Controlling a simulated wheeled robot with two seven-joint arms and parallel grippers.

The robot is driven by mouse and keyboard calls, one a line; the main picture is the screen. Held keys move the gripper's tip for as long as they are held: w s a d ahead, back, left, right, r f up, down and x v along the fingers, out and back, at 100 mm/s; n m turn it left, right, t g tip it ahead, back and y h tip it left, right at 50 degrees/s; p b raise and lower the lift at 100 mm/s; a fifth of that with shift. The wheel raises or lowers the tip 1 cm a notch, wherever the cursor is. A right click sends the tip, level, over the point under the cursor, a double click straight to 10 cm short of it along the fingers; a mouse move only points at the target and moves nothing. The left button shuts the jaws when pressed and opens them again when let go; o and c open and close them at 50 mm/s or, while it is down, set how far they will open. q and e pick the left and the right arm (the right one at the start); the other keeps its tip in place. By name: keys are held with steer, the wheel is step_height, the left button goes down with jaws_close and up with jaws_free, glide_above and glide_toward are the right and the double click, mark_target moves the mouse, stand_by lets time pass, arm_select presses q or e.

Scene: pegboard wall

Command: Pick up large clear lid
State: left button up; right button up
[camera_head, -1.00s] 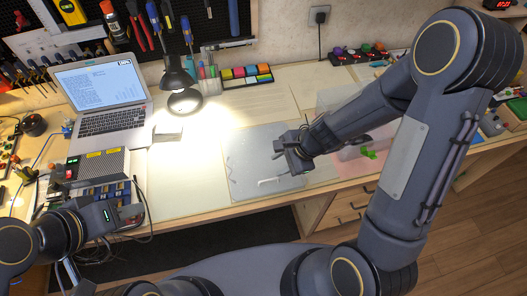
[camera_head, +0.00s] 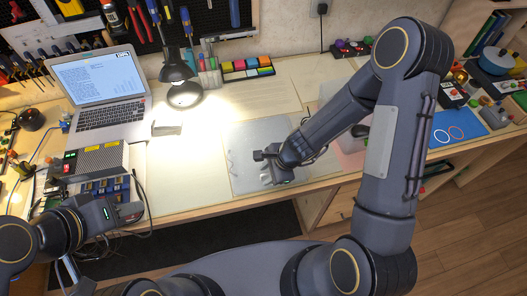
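A blue pot (camera_head: 492,61) at the far upper right seems to have a clear lid (camera_head: 500,55) on it, too small to make out well. My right gripper (camera_head: 264,166) is over the grey translucent sheet on the bench, well to the left of the pot. Its two fingers look apart, with nothing seen between them. My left gripper (camera_head: 132,212) is low at the left, by the bench's front edge. Its fingers are too unclear to judge. My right arm hides part of the bench's right side.
The grey sheet (camera_head: 240,136) lies mid-bench. A laptop (camera_head: 98,85), a grey box (camera_head: 95,162) and a lit lamp (camera_head: 178,75) stand at the left. Coloured blocks (camera_head: 246,67) lie at the back. A blue mat (camera_head: 458,127) with rings lies at the right.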

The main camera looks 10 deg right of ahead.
steer(key=shift+c, duration=0.3)
jaws_close()
